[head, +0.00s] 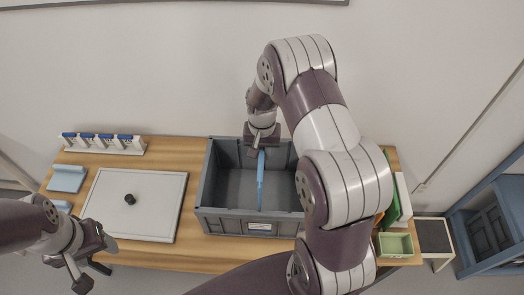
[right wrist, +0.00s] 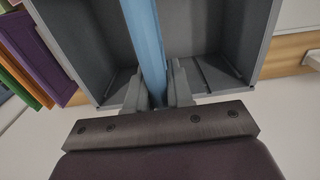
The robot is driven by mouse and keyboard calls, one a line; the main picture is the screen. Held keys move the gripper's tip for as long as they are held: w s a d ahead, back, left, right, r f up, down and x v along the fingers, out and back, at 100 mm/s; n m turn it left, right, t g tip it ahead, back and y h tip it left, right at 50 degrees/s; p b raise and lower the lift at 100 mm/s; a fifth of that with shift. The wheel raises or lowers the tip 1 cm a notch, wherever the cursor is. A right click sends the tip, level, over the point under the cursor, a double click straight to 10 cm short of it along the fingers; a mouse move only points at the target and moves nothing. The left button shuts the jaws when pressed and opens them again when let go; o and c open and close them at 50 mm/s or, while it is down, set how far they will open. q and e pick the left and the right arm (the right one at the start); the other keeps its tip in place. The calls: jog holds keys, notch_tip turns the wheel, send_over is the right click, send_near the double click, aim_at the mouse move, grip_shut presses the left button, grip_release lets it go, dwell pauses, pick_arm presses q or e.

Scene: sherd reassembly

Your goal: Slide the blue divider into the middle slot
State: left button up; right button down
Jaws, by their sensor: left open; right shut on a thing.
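The blue divider (head: 261,181) is a thin upright panel seen nearly edge-on, inside or just above the grey crate (head: 226,219). My right gripper (head: 262,150) is shut on its far end, near the crate's back wall. In the right wrist view the divider (right wrist: 146,45) runs away from between the fingers (right wrist: 158,90), with the crate's grey floor and walls on both sides. Slot ribs show on the crate wall in the wrist view. I cannot tell whether the divider is seated in the middle slot. My left gripper (head: 88,276) is open and empty at the table's front left edge.
A white-grey board (head: 150,220) with a small black knob lies left of the crate. A rack with blue tops (head: 103,143) and light-blue pieces (head: 68,178) are at the left. A green bin (head: 394,244) and upright coloured folders (head: 391,200) stand at the right, near my right arm.

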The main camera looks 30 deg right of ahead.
jog(key=shift+f, duration=0.1)
jog(key=shift+f+b, duration=2.8)
jog(key=shift+f, duration=1.2)
notch_tip(320, 180, down, 9)
jog(key=b, duration=0.6)
jog(key=c, duration=0.9)
grip_release()
jog(key=shift+r, duration=0.1)
notch_tip(320, 180, up, 13)
jog(key=shift+f+b, duration=0.15)
jog(key=shift+b, duration=0.65)
